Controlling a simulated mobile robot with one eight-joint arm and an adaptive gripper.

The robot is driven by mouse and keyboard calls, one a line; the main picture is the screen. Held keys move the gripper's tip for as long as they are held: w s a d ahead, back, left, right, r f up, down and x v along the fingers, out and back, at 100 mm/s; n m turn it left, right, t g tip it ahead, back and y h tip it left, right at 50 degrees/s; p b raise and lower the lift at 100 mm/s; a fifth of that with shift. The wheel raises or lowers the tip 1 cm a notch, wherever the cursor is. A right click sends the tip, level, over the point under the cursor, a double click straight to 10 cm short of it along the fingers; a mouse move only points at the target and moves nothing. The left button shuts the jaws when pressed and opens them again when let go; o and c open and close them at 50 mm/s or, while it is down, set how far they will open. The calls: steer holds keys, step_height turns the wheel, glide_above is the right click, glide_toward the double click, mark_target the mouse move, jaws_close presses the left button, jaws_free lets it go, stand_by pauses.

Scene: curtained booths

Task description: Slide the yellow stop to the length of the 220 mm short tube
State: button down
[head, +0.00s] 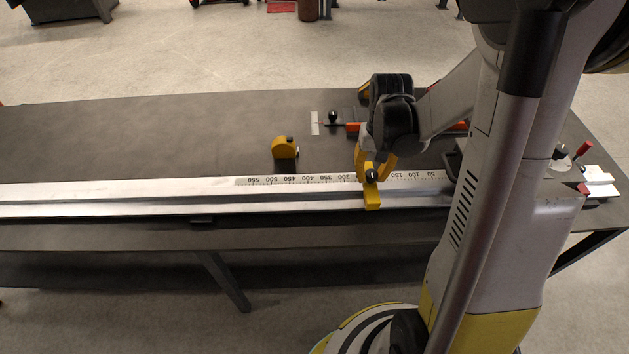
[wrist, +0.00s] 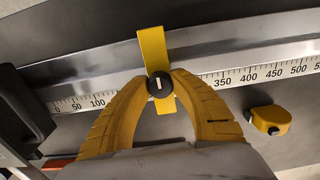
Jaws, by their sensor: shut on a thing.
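The yellow stop (head: 371,199) sits across the pale metal rail (head: 130,192), between the 150 and 300 marks in the head view. The wrist view also shows the stop (wrist: 153,48), with a black knob (wrist: 160,85) carrying a white line. My gripper (head: 373,174) has its yellow fingers shut on that knob from both sides, as the wrist view shows (wrist: 159,78). The scale (wrist: 250,75) runs along the rail; the fingers and stop hide its marks between about 100 and 350 in the wrist view, so the exact reading is hidden. I cannot make out a short tube.
A yellow tape measure (head: 284,147) stands on the dark bench (head: 130,130) behind the rail. A red-handled clamp (head: 583,150) is at the right end. Orange items and a black knob (head: 332,117) lie behind my gripper. The bench's left part is clear.

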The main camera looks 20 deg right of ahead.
steer(key=shift+d, duration=0.1)
steer(key=c, duration=1.1)
jaws_free()
steer(key=shift+s+d, duration=0.1)
steer(key=shift+o, duration=0.2)
steer(key=shift+r, duration=0.3)
step_height(320, 180, up, 6)
steer(key=p, duration=0.4)
steer(key=shift+f+p, duration=0.2)
steer(key=shift+p, duration=0.1)
steer(key=shift+f, duration=0.1)
steer(key=shift+a, duration=0.2)
